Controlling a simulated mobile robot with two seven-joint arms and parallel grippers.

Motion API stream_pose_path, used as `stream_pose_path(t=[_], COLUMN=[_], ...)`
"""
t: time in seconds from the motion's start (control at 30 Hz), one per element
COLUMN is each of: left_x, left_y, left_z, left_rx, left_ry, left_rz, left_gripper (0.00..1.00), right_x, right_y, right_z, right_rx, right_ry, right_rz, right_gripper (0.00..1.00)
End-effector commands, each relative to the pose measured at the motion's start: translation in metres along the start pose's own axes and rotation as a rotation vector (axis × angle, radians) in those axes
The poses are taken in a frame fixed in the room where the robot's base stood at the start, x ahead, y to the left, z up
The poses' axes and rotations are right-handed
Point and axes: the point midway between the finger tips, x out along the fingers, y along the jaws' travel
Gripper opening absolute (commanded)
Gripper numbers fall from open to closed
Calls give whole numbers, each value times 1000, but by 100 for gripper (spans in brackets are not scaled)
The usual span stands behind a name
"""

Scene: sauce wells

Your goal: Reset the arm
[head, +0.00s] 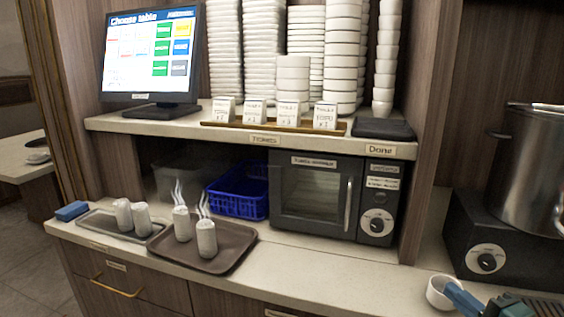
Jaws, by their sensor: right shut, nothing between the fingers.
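My right gripper (512,306) is at the bottom right edge, partly cut off by the frame. It is shut and empty, low over the counter. A small white cup (438,292) stands on the counter just left of it, and a blue-grey bar (462,299) lies across the picture between them; I cannot tell whether it touches the cup. My left gripper is not in view.
A microwave (318,205), blue basket (238,192) and large pot (530,170) stand behind. The counter (340,270) before the microwave is clear.

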Motion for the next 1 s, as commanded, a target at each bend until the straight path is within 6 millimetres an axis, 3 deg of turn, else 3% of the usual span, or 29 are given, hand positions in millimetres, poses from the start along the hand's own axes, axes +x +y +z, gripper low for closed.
stream_pose_path(t=[0.03,0.17,0.27,0.37,0.5,0.6,0.7,1.0], left_x=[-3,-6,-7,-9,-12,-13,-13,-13], left_y=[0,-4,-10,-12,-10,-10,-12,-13], left_z=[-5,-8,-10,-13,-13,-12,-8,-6], left_rx=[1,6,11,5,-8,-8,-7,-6], left_ry=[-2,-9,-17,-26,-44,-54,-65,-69], left_rz=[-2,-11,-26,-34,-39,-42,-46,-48], left_gripper=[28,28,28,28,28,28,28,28], right_x=[-6,-20,-33,-49,-70,-79,-84,-85], right_y=[-23,-72,-112,-153,-198,-214,-222,-224], right_z=[-4,-17,-39,-72,-136,-172,-192,-198], right_rx=[113,372,596,846,1198,1370,1463,1488], right_ry=[-33,-109,-175,-253,-361,-416,-447,-455], right_rz=[-41,-123,-190,-266,-366,-413,-440,-448], right_gripper=[0,0,0,0,0,0,0,0])
